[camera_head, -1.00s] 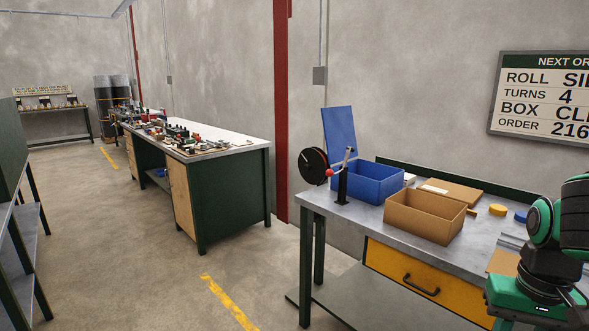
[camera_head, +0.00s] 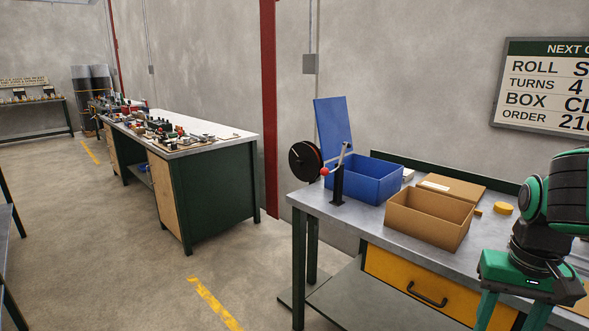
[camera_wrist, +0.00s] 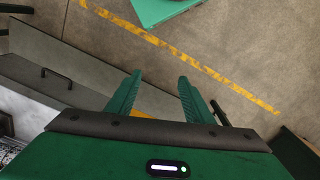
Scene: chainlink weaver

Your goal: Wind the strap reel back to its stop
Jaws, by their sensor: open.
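The strap reel (camera_head: 305,160) is a black disc standing upright at the far left corner of the grey workbench (camera_head: 345,222). A black post (camera_head: 338,185) with a pale lever (camera_head: 343,156) stands beside it. A red knob (camera_head: 324,171) shows near the disc's right edge. My gripper (camera_head: 510,315) is green and points down at the lower right, well away from the reel. In the wrist view my gripper (camera_wrist: 160,78) is open, with nothing between its fingers and bare floor beyond them. The reel is not recognisable in the wrist view.
An open blue box (camera_head: 365,182) and an open cardboard box (camera_head: 428,220) stand right of the reel. A yellow drawer (camera_head: 430,285) is under the bench top. Floor with a yellow line (camera_head: 213,302) is clear at left.

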